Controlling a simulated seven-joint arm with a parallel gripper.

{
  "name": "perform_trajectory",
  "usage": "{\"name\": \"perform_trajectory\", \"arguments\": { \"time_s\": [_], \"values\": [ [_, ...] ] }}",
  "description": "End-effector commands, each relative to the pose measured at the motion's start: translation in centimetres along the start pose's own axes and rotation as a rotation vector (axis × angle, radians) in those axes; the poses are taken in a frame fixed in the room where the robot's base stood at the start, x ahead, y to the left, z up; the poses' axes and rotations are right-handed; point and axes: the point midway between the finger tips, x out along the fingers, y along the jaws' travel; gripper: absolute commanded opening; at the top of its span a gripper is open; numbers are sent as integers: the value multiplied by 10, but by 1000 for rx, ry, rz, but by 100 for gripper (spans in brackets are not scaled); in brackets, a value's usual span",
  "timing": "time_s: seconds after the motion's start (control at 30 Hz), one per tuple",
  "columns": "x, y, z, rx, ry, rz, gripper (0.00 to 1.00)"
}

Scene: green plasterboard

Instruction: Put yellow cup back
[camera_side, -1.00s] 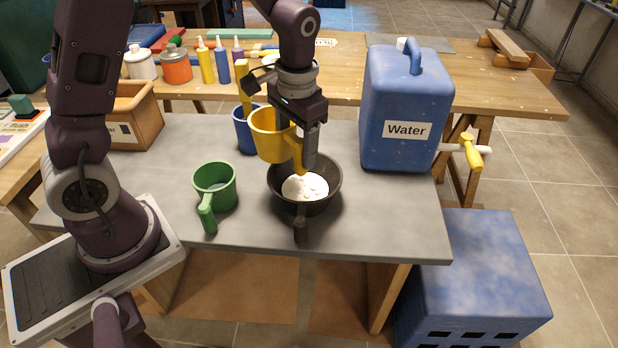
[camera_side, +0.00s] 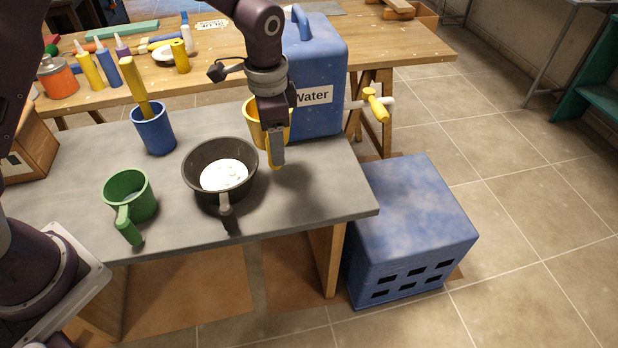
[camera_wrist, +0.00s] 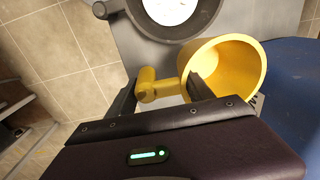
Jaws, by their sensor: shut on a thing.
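The yellow cup (camera_side: 254,123) is in my gripper (camera_side: 276,158), above the right part of the grey table, in front of the blue water container. My arm hides part of the cup in the side view. In the wrist view the yellow cup (camera_wrist: 228,72) shows its open mouth, and my gripper (camera_wrist: 172,92) is shut on its handle (camera_wrist: 150,86). I cannot tell whether the cup's base touches the table.
The dark pan (camera_side: 190,180) with white powder stands left of the cup. The green cup (camera_side: 130,194) and the blue cup (camera_side: 154,132) with a yellow tool stand farther left. The water container (camera_side: 325,62) stands close behind. The grey table's (camera_side: 310,195) front right is clear.

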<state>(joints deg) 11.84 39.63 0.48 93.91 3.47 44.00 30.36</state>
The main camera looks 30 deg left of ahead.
Motion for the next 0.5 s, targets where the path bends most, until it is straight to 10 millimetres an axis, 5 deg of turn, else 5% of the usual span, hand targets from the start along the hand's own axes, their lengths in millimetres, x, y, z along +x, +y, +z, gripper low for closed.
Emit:
{"name": "perform_trajectory", "arguments": {
  "time_s": [0.1,0.2,0.5],
  "values": [
    [3,23,-39,214,17,1,15],
    [4,35,-54,315,24,2,15],
    [62,42,-58,350,24,4,15]
  ]
}}
